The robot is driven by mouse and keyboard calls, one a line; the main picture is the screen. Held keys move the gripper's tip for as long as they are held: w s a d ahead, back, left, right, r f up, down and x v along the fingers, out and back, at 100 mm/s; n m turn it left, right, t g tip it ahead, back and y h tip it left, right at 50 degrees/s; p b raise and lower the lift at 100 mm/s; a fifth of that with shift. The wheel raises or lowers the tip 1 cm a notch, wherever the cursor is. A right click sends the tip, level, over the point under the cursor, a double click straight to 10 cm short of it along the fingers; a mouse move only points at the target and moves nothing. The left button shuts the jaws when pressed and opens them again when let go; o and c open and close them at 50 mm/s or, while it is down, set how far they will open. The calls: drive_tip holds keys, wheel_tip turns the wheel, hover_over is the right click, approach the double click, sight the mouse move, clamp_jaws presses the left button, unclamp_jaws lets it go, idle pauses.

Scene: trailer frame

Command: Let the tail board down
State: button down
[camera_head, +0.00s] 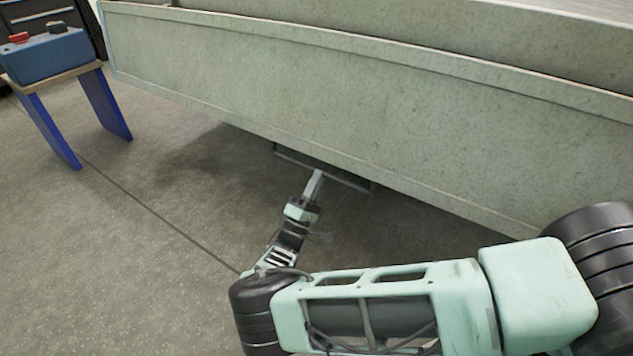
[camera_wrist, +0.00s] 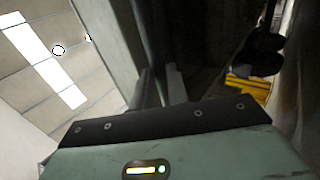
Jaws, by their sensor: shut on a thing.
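The tail board (camera_head: 330,95) is a long pale grey-green panel with a raised rim, running across the upper part of the head view. Its broad face is turned towards me; I cannot tell its exact tilt. A thin dark metal bar handle (camera_head: 345,179) shows just under its lower edge. My gripper (camera_head: 318,176) reaches up to this handle from below and is shut on it. The fingers hide part of the bar. In the wrist view, my gripper (camera_wrist: 160,88) shows its fingers close together in shadow, and the grip itself is hard to make out.
A blue box with a red top part (camera_head: 45,52) stands on a small bench with blue legs (camera_head: 52,130) at the left. The concrete floor (camera_head: 130,260) is clear at the lower left. A yellow thing (camera_wrist: 248,88) shows at the right of the wrist view.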

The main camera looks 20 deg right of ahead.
drive_tip(key=c, duration=1.4)
unclamp_jaws()
drive_tip(key=shift+a+f, duration=0.1)
drive_tip(key=shift+f, duration=0.1)
drive_tip(key=shift+o, duration=0.2)
drive_tip(key=b+v, duration=0.7)
drive_tip(key=v, duration=0.5)
drive_tip(key=shift+s, duration=0.1)
